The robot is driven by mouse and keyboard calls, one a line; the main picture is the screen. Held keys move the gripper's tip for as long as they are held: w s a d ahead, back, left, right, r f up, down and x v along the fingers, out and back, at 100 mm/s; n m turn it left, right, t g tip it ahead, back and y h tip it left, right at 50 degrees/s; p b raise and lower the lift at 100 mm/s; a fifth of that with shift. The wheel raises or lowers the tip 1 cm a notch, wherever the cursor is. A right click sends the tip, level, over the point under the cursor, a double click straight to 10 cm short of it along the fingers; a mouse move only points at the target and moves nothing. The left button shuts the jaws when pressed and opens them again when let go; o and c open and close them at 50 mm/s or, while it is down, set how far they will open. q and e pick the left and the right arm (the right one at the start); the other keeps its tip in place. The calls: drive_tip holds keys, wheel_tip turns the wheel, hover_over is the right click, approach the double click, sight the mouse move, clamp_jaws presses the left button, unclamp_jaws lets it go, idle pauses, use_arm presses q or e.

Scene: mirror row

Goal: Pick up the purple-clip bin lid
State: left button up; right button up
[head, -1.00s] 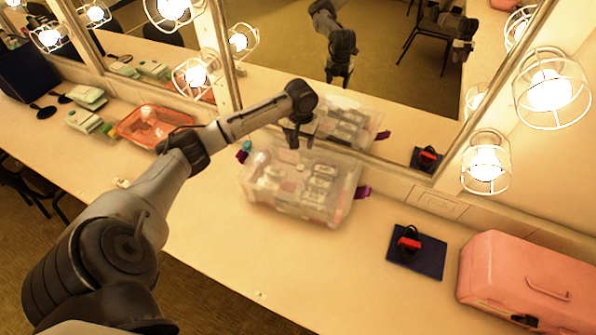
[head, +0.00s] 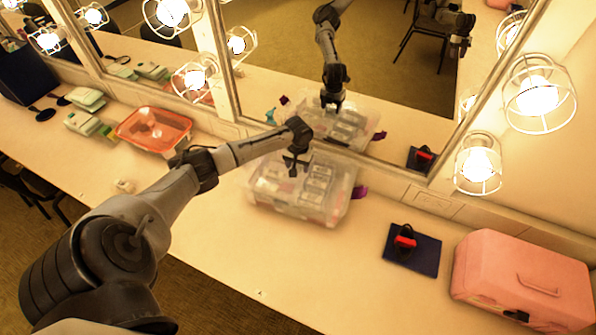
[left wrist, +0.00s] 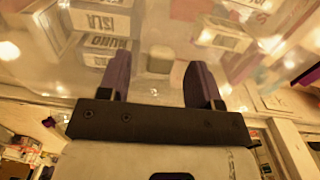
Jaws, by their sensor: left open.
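The clear plastic bin (head: 300,205) stands on the counter against the mirror, with labelled boxes showing inside. Its see-through lid (head: 330,162) appears to be on top, its edges hard to make out. A purple clip (head: 360,192) shows at the bin's right end; the left end is partly hidden by my arm. My left gripper (head: 296,168) is open and empty, pointing down over the middle of the lid. In the left wrist view its two fingers (left wrist: 158,88) are spread over the clear plastic, with a small pale block between them; contact cannot be told. My right gripper is not directly in view.
An orange tray (head: 122,133) and green-white boxes (head: 82,122) lie to the left. A dark blue pad (head: 425,255) with a red-and-black object and a pink case (head: 520,270) are to the right. Caged bulbs and the mirror stand behind.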

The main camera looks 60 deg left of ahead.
use_arm(q)
drive_tip(key=shift+f, duration=0.8)
drive_tip(key=c, duration=1)
drive_tip(key=shift+c, duration=0.4)
drive_tip(key=shift+r, duration=0.15)
